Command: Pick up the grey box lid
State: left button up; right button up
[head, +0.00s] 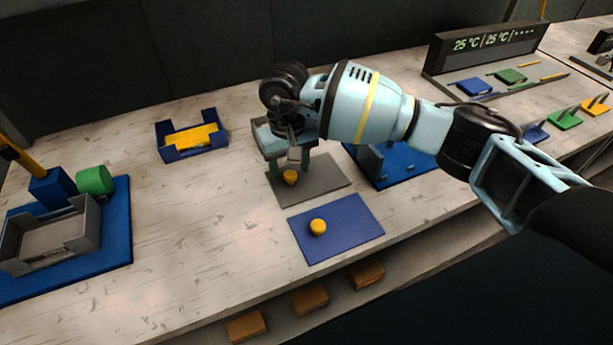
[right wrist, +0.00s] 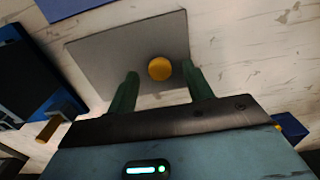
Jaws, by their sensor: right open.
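The grey box lid (head: 325,186) is a flat grey plate with a round yellow knob (head: 290,177), lying on the light table. In the right wrist view the grey lid (right wrist: 105,52) fills the upper middle, with its knob (right wrist: 160,68) upright on it. My right gripper (head: 289,168) is open over the lid. Its two green fingers (right wrist: 160,74) stand on either side of the knob, with gaps visible on both sides. Whether the fingertips touch the plate cannot be told. My left gripper is not in view.
A blue lid (head: 350,222) with a yellow knob lies just in front. A blue tray (head: 407,168) is close on the right. A blue holder (head: 165,150) with a yellow piece stands at the back left. A grey box (head: 60,240) sits on a blue mat (head: 115,240) at far left.

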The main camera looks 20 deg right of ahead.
jog(key=shift+f, duration=0.6)
jog(key=c, duration=1)
jog(key=shift+c, duration=0.2)
jog(key=shift+r, duration=0.1)
notch_tip(320, 180, up, 10)
jog(key=shift+b, duration=0.45)
